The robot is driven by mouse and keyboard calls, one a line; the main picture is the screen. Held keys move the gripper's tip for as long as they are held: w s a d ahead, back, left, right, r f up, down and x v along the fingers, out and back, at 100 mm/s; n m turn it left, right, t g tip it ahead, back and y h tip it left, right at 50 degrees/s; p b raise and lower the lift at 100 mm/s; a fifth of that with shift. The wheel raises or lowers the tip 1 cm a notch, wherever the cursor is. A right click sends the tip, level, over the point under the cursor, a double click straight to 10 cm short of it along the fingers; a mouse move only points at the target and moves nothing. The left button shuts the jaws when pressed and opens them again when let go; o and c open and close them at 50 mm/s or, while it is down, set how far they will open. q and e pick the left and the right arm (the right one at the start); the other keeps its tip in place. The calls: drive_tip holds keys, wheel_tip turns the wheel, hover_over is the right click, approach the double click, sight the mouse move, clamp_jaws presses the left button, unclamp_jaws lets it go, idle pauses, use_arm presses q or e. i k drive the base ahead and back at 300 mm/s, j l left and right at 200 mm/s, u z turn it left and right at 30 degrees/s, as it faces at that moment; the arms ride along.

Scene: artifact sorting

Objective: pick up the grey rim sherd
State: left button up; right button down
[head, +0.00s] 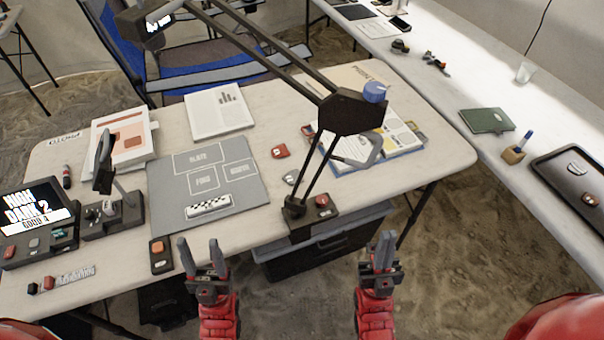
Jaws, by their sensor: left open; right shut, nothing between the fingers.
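I cannot tell for certain which piece is the grey rim sherd. A small grey piece (291,176) lies on the near table beside the lamp's base, partly behind the lamp arm. My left gripper (199,246) is open and empty, in front of the near table's edge below the grey mat. My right gripper (380,244) is shut and empty, right of the lamp base and off the table. Both are apart from all these pieces.
The black lamp (350,112) arches over the near table (262,128). A labelled grey mat (240,185) bears a scale bar (209,206). A red piece (279,151) lies right of it. Dark bins (325,245) stand below the table. Sandy floor separates the right-hand table (455,92).

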sight(291, 177)
drive_tip(key=i+l+u, duration=0.15)
drive_tip(key=l+u, duration=0.2)
drive_tip(key=l, duration=0.25)
drive_tip(key=i+l+u, duration=0.1)
drive_tip(key=l+u, duration=0.3)
drive_tip(key=l, duration=0.25)
drive_tip(key=l+u, duration=0.35)
drive_tip(key=l, duration=0.3)
drive_tip(key=k+l+u, duration=0.1)
drive_tip(key=l+u, duration=0.3)
drive_tip(key=l, duration=0.25)
drive_tip(key=k+l+u, duration=0.2)
drive_tip(key=l+u, duration=0.15)
drive_tip(key=l, duration=0.3)
